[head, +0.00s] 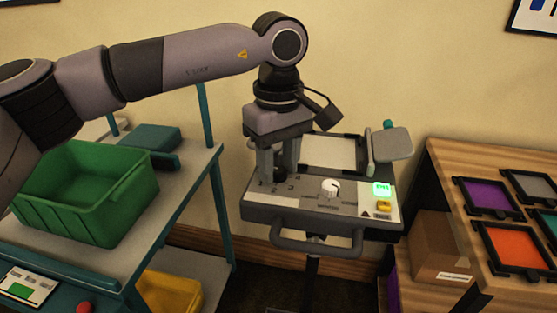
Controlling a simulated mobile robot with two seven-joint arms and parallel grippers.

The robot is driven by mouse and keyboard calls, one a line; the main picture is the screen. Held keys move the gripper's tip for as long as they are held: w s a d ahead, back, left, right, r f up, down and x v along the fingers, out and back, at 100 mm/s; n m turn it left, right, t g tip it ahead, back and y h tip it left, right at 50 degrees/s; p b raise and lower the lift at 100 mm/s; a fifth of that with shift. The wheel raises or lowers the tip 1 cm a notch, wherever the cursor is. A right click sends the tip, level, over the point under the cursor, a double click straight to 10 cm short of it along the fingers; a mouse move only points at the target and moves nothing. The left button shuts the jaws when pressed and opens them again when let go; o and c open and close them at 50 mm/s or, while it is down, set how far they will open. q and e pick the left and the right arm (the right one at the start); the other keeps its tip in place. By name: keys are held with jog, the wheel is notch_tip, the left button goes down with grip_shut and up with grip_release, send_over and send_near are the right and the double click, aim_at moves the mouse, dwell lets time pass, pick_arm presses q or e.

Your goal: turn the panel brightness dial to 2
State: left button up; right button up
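The control panel (310,205) is a light-topped grey box with a front handle, on a stand in the middle of the head view. A white knob (330,187) with a dark pointer mark sits near its middle. A small dark knob (281,174) shows at its left, near printed numerals 1, 2 and 3. My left gripper (278,170) points down over this left part, fingers apart, with the dark knob between or just behind them. I cannot tell whether they touch it. Which knob sets brightness is not readable. My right gripper is out of view.
A lit green display (382,189) and a yellow button (384,207) are at the panel's right. A grey plate (391,143) stands behind it. A green crate (85,195) is on the left cart. A wooden table (480,155) with framed colour panels and a cardboard box (440,247) are right.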

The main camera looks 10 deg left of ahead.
pick_arm(q)
grip_shut()
jog(key=n, duration=0.4)
jog(key=shift+n, duration=0.4)
jog(key=n+b, duration=0.1)
jog(key=n, duration=0.9)
jog(key=shift+n+b, duration=0.35)
jog(key=shift+n, duration=0.05)
jog(key=n, duration=0.4)
jog(key=shift+n, duration=0.3)
